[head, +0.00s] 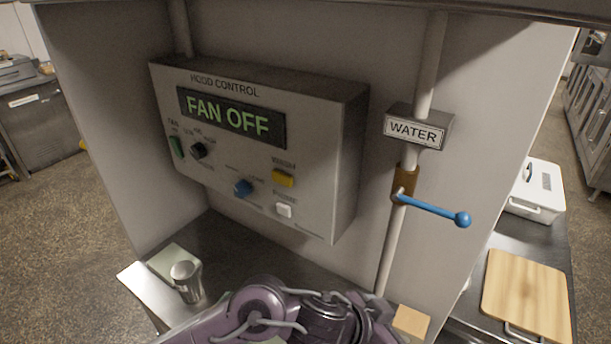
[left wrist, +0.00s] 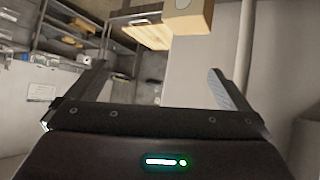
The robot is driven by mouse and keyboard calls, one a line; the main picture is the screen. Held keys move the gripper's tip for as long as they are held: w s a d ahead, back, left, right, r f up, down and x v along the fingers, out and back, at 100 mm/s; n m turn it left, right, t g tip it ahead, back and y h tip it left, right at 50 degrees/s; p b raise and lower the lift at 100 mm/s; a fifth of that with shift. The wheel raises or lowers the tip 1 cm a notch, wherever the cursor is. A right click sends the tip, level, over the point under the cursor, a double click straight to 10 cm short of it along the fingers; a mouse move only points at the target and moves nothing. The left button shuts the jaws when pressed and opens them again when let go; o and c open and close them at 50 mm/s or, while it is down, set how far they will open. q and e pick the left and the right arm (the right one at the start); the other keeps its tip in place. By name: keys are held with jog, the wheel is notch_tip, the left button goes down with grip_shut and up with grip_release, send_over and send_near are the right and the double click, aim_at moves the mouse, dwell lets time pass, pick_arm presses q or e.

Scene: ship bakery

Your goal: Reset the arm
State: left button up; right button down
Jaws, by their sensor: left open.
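In the left wrist view my left gripper (left wrist: 158,85) is open, its two fingers wide apart with nothing between them. Beyond the fingers are a wall, a pipe and part of a shelf. In the head view one of my arms crosses the bottom middle, in front of the hood control panel's counter; its gripper does not show there. My right gripper is in neither view.
A hood control box (head: 255,150) reading FAN OFF hangs on the wall. A water pipe has a blue lever (head: 430,209) sticking out right. A metal cup (head: 187,281) stands on the counter. A cutting board (head: 526,295) and white container (head: 535,190) lie right.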

pick_arm(q)
jog(key=w+a+n+t+y, duration=0.2)
jog(key=a+n, duration=0.1)
jog(key=a, duration=0.4)
jog(key=w+a+n+t+y, duration=0.2)
jog(key=a+n+t, duration=0.15)
jog(key=a, duration=0.45)
jog(key=s+a+f+n+g+y, duration=0.2)
jog(key=s+a+f+g+y, duration=0.15)
jog(key=s+a, duration=0.45)
jog(key=s+a+f+n+g+y, duration=0.25)
jog(key=a+f, duration=0.25)
jog(key=a, duration=0.7)
notch_tip(320, 180, down, 35)
jog(key=s+m+g+b, duration=0.1)
jog(key=s+b, duration=0.2)
jog(key=b, duration=0.2)
jog(key=s+a+f+g+b, duration=0.1)
jog(key=s+a+f+b, duration=0.2)
jog(key=s+f, duration=1.6)
notch_tip(320, 180, down, 3)
jog(key=shift+s+a+r, duration=0.15)
jog(key=shift+s+r, duration=0.05)
